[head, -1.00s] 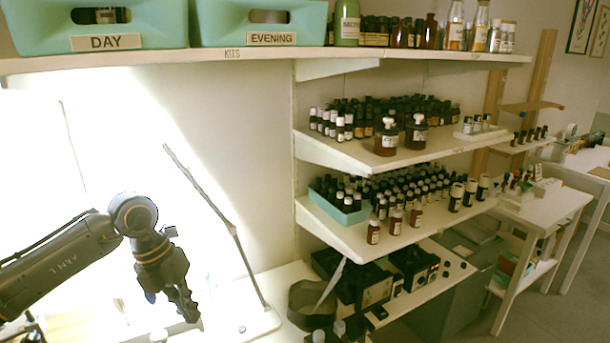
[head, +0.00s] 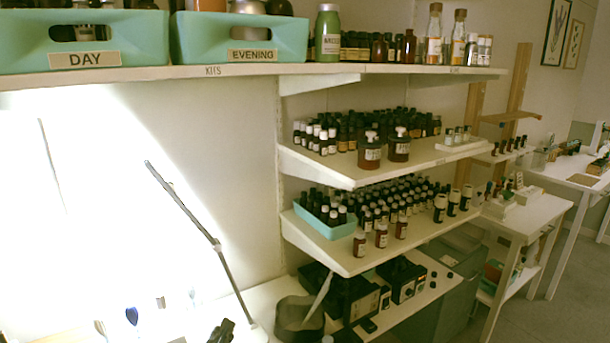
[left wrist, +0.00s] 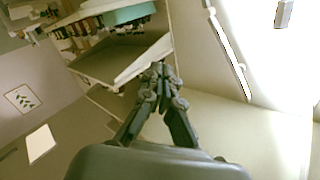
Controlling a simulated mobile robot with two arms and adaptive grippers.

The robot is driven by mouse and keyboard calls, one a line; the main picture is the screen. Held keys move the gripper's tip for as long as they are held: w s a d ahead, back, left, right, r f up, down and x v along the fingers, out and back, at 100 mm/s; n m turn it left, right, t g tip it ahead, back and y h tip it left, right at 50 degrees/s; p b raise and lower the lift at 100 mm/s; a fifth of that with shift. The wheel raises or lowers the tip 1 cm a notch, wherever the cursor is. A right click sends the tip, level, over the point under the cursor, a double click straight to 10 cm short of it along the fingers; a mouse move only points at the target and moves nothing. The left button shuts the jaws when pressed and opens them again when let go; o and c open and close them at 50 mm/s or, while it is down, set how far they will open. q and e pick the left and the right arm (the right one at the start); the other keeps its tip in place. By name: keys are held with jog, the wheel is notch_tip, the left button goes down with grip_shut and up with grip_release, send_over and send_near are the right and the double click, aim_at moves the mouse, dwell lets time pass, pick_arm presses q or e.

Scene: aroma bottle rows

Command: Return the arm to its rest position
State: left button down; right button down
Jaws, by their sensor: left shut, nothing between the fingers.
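My left gripper (head: 222,331) shows only as a dark tip at the bottom edge of the head view, above the white worktop. In the left wrist view my left gripper (left wrist: 158,72) has its fingers together with nothing between them. The rest of the left arm is out of the head view. My right gripper is in neither view.
Shelves of dark bottles stand on the right, with a teal tray (head: 326,223) on the lower one. Teal bins labelled DAY (head: 140,52) and EVENING (head: 200,45) sit on the top shelf. A lamp arm (head: 190,215) rises from the worktop beside the gripper. Black devices (head: 355,300) stand right of it.

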pick_arm(q)
jog(key=s+a+f+n+g+y, duration=0.4)
jog(key=s+f+g, duration=0.3)
jog(key=s+f, duration=0.55)
jog(key=s+a+f+n+g+h, duration=0.1)
jog(key=s+f+g, duration=0.35)
jog(key=s, duration=0.25)
jog(key=s+a+f+g+h, duration=0.1)
jog(key=s+f+g, duration=0.2)
jog(key=s+f, duration=0.3)
notch_tip(320, 180, down, 25)
jog(key=s+b, duration=0.1)
jog(key=s, duration=0.1)
jog(key=s+a+f+g+b, duration=0.1)
jog(key=s+a+f+g, duration=0.1)
jog(key=s+f, duration=1.4)
jog(key=shift+s+a+f, duration=0.35)
jog(key=shift+f, duration=0.6)
